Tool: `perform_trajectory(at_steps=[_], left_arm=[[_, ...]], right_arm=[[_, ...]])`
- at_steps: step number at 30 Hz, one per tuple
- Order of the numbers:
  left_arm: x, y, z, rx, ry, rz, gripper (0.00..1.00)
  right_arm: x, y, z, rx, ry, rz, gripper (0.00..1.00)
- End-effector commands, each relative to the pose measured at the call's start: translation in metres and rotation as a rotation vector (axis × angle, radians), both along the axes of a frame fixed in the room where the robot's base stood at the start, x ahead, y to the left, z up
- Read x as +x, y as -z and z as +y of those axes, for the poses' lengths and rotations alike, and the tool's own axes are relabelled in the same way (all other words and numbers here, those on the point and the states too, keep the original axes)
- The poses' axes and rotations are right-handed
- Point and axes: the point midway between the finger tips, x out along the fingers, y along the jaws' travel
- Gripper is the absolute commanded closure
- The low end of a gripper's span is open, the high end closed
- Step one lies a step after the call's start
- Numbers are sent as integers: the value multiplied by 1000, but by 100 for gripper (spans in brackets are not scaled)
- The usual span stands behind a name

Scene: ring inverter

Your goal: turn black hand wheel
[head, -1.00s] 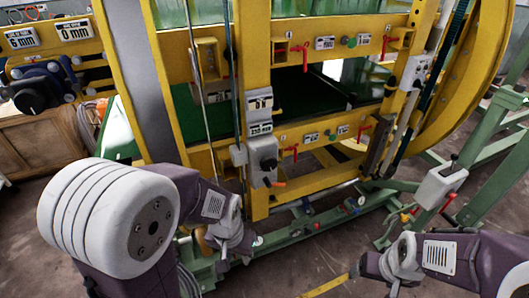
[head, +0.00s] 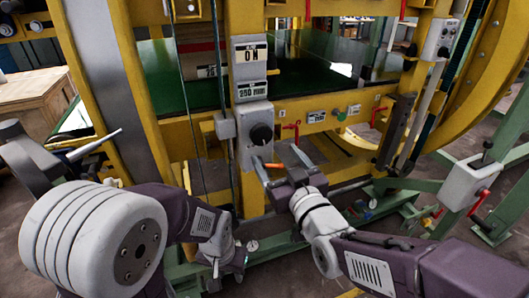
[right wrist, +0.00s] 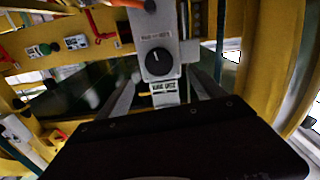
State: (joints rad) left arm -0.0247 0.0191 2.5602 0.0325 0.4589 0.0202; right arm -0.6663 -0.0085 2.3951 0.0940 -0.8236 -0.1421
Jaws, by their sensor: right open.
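The black hand wheel (head: 262,134) is a round black knob on the front of a grey box (head: 249,155) fixed to a yellow post. It shows face-on in the right wrist view (right wrist: 158,62), just beyond the fingers. My right gripper (head: 279,159) is open, just below and to the right of the wheel in the head view. In the right wrist view its two grey fingers (right wrist: 160,88) stand apart with nothing between them, and the wheel lies roughly ahead of the gap. My left gripper (head: 230,263) hangs low, away from the wheel; its jaws are too small to read.
An orange-tipped lever (head: 273,165) lies close by the right fingers. Red handles (head: 291,128) sit on the yellow beam to the right. A labelled box (head: 249,55) is above the wheel. Thin vertical cables run left of the post. Green rails (head: 300,240) lie below.

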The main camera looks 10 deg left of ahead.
Motion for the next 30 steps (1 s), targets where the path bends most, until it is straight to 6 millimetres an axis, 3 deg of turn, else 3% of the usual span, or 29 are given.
perform_trajectory(at_steps=[4, 15, 26, 30], left_arm=[[0, -2, 0, 0, 0, -1, 64], [0, -1, 0, 0, 0, -1, 64], [0, -1, 0, 0, 0, 0, 64], [0, -1, 0, 0, 0, 0, 64]], right_arm=[[11, -1, 6, -2, 2, 2, 22], [68, -1, 45, -2, 3, 5, 22], [76, -1, 49, -2, 3, 5, 22], [76, -1, 49, -2, 3, 5, 61]])
